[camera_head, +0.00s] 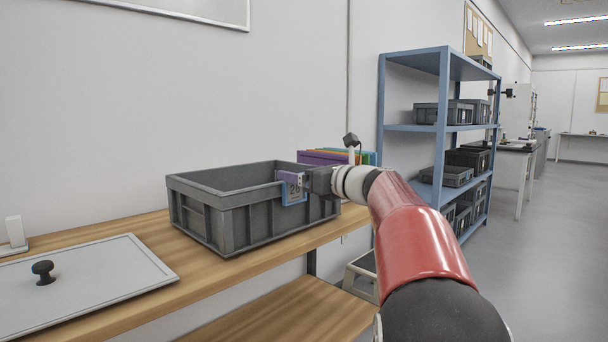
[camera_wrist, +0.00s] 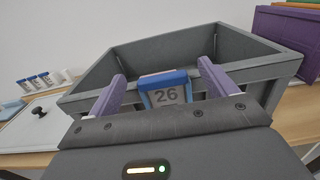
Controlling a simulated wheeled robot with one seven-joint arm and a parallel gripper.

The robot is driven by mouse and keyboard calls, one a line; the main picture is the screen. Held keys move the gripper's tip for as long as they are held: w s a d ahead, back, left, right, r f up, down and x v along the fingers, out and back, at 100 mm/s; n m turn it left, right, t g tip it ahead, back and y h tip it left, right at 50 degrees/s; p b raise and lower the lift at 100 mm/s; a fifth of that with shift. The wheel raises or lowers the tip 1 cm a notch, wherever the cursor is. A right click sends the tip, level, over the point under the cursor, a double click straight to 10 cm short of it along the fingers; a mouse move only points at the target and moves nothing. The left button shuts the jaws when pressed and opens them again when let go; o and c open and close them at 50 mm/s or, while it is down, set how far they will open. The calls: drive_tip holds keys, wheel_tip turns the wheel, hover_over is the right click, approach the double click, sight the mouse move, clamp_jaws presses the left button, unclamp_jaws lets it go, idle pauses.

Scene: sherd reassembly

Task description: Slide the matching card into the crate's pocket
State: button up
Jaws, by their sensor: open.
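A grey open crate (camera_head: 210,209) stands on the wooden bench; its wall also shows in the wrist view (camera_wrist: 250,72). A blue pocket (camera_wrist: 163,79) is on the crate's near wall, and a grey card (camera_wrist: 168,96) marked 26 sits in it. The pocket (camera_head: 294,200) also shows in the head view, partly covered by my gripper. My gripper (camera_wrist: 161,70) is open, its two purple fingers spread to the left and right of the card, apart from it. In the head view my gripper (camera_head: 286,178) is at the crate's near wall. The card's lower edge is unclear.
Upright purple, orange and green cards or folders (camera_head: 322,157) stand behind the crate's right end. A pale lid with a black knob (camera_head: 43,270) lies on the bench at left. A blue shelf (camera_head: 445,120) with grey crates stands to the right. The crate looks empty.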

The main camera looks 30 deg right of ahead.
drive_tip(key=v, duration=0.8)
drive_tip(key=shift+w, duration=0.1)
idle(0.5)
drive_tip(key=s+a+f+n+g+p, duration=0.25)
drive_tip(key=s+a+f+n, duration=0.2)
drive_tip(key=a, duration=0.25)
drive_tip(key=s+a+f+n+g+h+p, duration=0.1)
drive_tip(key=s+a+f+n+g, duration=0.25)
drive_tip(key=a+n, duration=0.25)
drive_tip(key=s+a+f+n+g+p, duration=0.1)
drive_tip(key=s+a+f+n+g, duration=0.1)
drive_tip(key=s+a+f+n, duration=0.4)
drive_tip(key=s+a+f+n+g+h+p, duration=0.1)
drive_tip(key=s+f+n+h, duration=0.1)
drive_tip(key=s+f+n, duration=0.2)
drive_tip(key=s+f+n+g+h+p, duration=0.2)
drive_tip(key=s+f+n, duration=0.3)
drive_tip(key=s+n, duration=0.5)
drive_tip(key=shift+a+n+h, duration=0.4)
drive_tip(key=shift+n+h, duration=0.2)
drive_tip(key=shift+n, duration=0.15)
